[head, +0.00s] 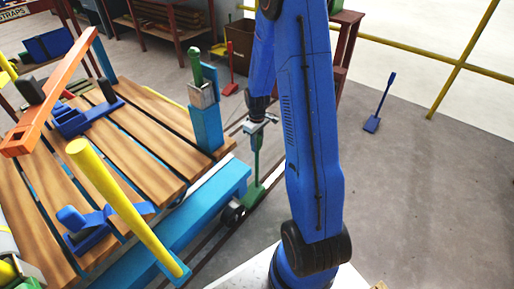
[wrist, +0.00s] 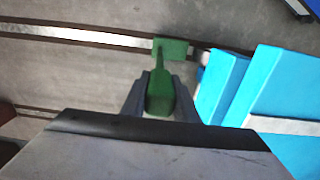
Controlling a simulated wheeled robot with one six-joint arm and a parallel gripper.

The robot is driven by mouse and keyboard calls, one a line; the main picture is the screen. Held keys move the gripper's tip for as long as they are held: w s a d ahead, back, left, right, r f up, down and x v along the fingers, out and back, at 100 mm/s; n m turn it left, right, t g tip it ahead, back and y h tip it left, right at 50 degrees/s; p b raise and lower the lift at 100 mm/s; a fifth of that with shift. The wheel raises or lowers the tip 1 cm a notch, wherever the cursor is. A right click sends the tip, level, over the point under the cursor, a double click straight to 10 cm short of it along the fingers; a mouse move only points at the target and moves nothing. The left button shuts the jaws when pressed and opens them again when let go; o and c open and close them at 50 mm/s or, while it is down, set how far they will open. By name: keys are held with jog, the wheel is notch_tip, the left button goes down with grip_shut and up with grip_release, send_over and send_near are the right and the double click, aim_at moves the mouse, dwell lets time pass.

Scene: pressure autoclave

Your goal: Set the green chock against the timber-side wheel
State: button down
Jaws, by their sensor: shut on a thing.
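The green chock has a tall green handle and a block foot (head: 254,193). My gripper (head: 261,127) is shut on the upper end of the handle, and the chock hangs roughly upright beside the cart's blue frame. In the wrist view the chock's foot (wrist: 176,49) shows beyond the fingers (wrist: 161,92), over or near the rail. A dark cart wheel (head: 233,213) sits low under the frame corner, close to the foot. I cannot tell whether foot and wheel touch, or whether the foot rests on the floor. The wheel is mostly hidden in the wrist view.
The slatted cart deck (head: 150,120) carries a yellow bar (head: 115,195), an orange bar (head: 55,90) and blue clamps. A light blue post (head: 207,128) stands at its corner. Red (head: 230,88) and blue (head: 372,124) handled tools stand on the floor. Open floor lies right.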

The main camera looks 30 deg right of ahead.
jog(key=shift+f, duration=1.25)
jog(key=c, duration=1.4)
grip_release()
notch_tip(320, 180, up, 13)
jog(key=shift+a+f, duration=0.1)
jog(key=shift+f, duration=0.1)
jog(key=s+a+r+m+t, duration=0.1)
jog(key=s+a+r, duration=0.45)
jog(key=r, duration=0.35)
jog(key=s+a+r+m+t, duration=0.1)
jog(key=s+a+r, duration=0.3)
jog(key=s+r, duration=0.4)
jog(key=s+a+r+m+t, duration=0.1)
jog(key=s+a+r, duration=0.2)
jog(key=s, duration=0.5)
jog(key=s+a+r+m+t, duration=0.1)
jog(key=s+a+r, duration=0.2)
jog(key=s, duration=0.5)
jog(key=shift+s+r+t, duration=0.2)
jog(key=shift+s+t, duration=0.2)
